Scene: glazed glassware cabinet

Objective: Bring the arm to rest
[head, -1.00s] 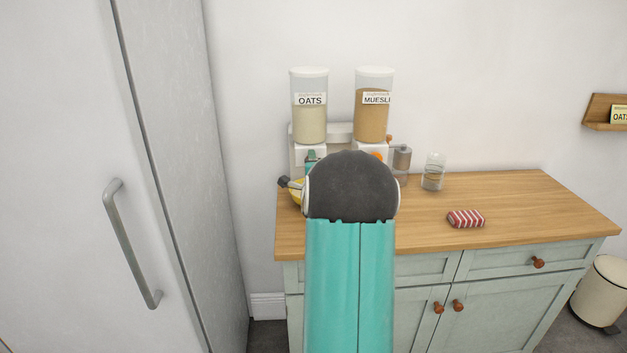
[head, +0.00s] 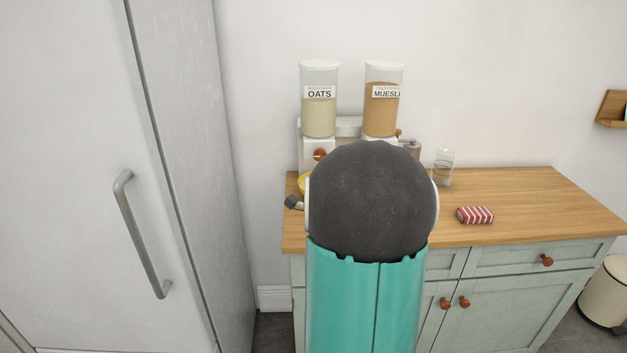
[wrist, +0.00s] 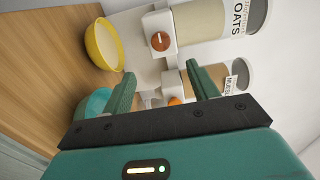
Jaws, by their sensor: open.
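My gripper (wrist: 163,88) shows in the wrist view with its two green fingers apart and nothing between them. It faces the cereal dispenser, and it appears clear of the dispenser and the bowls. In the head view my arm's dark rounded joint and teal link stand in front of the counter and hide the gripper. The dispenser's oats canister (head: 319,100) and muesli canister (head: 382,100) stand upright against the wall. An orange-brown knob (wrist: 160,41) is on the oats side.
A yellow bowl (wrist: 104,45) and a teal bowl (wrist: 93,103) are by the dispenser. A glass jar (head: 443,168) and a red-striped packet (head: 475,215) are on the wooden counter (head: 540,205). A tall cabinet with a handle (head: 141,233) is at left. The counter's right part is clear.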

